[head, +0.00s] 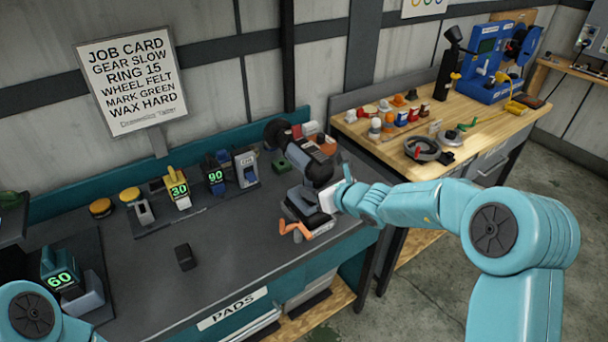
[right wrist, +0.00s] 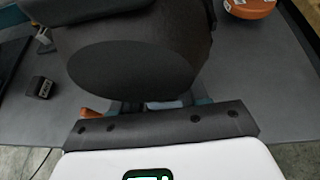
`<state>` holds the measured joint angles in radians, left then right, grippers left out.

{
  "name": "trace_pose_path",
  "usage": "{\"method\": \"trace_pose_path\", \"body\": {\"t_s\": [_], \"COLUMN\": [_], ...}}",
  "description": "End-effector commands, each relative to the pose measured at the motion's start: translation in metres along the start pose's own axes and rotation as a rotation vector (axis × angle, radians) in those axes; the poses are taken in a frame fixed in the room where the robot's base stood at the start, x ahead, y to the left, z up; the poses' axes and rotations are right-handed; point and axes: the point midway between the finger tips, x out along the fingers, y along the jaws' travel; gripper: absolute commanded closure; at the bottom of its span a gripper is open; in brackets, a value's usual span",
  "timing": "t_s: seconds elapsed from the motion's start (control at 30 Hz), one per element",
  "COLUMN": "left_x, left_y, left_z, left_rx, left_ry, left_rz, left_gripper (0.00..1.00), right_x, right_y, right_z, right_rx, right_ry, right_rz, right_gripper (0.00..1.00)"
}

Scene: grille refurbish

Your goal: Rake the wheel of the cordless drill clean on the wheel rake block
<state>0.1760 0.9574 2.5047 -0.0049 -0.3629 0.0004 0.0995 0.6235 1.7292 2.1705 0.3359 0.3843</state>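The cordless drill (head: 318,168) is a bulky dark tool at the right end of the grey bench. A round dark head (head: 278,132), apparently its wheel, points to the back left. My right gripper (head: 328,197) is at the drill's near side and seems shut on it; the fingertips are mostly hidden. In the right wrist view the drill's dark rounded body (right wrist: 140,60) fills the middle. A small black block (head: 184,257) stands apart on the bench, left of the drill; I cannot tell if it is the wheel rake block. My left gripper is out of view.
Orange handles (head: 307,229) lie beside the drill at the front edge. Several tools with green displays stand at the back, one reading 90 (head: 215,176). A device reading 60 (head: 62,280) is at left. The bench middle (head: 235,225) is clear. A wooden bench (head: 470,140) stands right.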

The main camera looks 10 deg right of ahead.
Motion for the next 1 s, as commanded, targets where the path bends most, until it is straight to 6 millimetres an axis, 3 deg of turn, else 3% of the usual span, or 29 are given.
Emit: {"method": "trace_pose_path", "body": {"t_s": [1.0], "left_x": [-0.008], "left_y": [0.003], "left_z": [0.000], "left_rx": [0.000], "left_ry": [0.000], "left_rz": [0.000], "left_gripper": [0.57], "right_x": [-0.007], "right_y": [-0.001], "right_z": [0.018], "right_rx": [-0.002], "right_ry": [-0.013], "right_rz": [-0.001], "right_gripper": [1.00]}}
